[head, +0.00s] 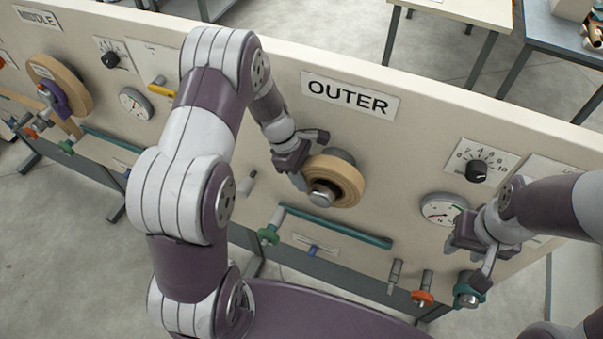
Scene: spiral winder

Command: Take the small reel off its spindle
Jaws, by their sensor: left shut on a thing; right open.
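A tan wooden reel (347,176) sits on a spindle under the OUTER label (351,95). A rounded metal end (322,195) shows at its front centre. My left gripper (305,163) is shut on the reel's left rim, one finger above and one below. The part of the spindle behind the reel is hidden. My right gripper (470,258) is open, in front of the panel at the right, just above a teal-collared knob (467,292). I cannot tell whether it touches the knob.
The cream panel (420,130) carries a teal bar (335,227), a dial (476,170), a gauge (443,208) and an orange-collared peg (423,292). Tables stand behind the panel.

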